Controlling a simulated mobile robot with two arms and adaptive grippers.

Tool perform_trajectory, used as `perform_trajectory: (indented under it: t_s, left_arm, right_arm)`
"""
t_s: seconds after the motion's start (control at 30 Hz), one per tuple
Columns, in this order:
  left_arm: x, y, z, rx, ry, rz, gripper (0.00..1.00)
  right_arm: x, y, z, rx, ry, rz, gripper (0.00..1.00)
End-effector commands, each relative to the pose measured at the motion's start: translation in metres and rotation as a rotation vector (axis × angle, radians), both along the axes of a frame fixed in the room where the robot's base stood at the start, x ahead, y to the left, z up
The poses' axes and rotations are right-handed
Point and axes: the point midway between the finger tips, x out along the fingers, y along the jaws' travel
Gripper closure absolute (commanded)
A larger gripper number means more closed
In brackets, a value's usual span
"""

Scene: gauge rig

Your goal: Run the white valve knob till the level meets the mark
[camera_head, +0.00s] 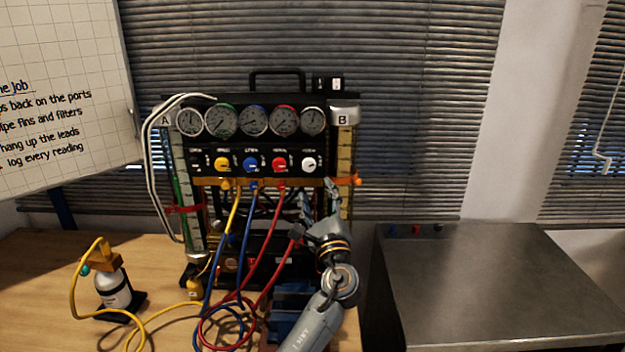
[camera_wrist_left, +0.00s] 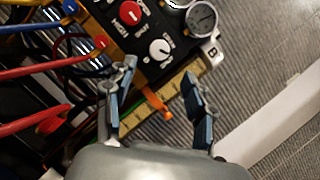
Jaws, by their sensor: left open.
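The white valve knob (camera_head: 309,165) is at the right end of the knob row on the black gauge rig. It also shows in the left wrist view (camera_wrist_left: 160,49), beyond the fingertips. My left gripper (camera_head: 319,197) is open and empty, below the knob and apart from it; in the wrist view its two fingers (camera_wrist_left: 158,88) are spread. Column B (camera_head: 345,160) has a yellow scale and an orange marker (camera_head: 357,181), which shows between the fingers in the wrist view (camera_wrist_left: 155,103). Its liquid level cannot be made out. Column A (camera_head: 180,170) has a red clip.
Yellow, blue and red hoses (camera_head: 270,250) hang below the knobs and loop on the wooden table (camera_head: 45,265). A white bottle (camera_head: 112,290) stands at left. A grey metal cabinet (camera_head: 490,275) with a clear top is at right.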

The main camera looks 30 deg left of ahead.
Motion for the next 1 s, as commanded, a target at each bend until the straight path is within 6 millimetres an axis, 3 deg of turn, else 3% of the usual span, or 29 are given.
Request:
perform_trajectory:
  t_s: [0.27, 1.0]
  left_arm:
    - [-0.021, -0.021, -0.010, -0.001, 0.000, -0.001, 0.46]
    - [-0.022, -0.022, -0.010, -0.001, -0.001, 0.000, 0.46]
  right_arm:
    - [0.000, 0.000, 0.000, 0.000, 0.000, 0.000, 1.00]
    - [0.000, 0.000, 0.000, 0.000, 0.000, 0.000, 1.00]
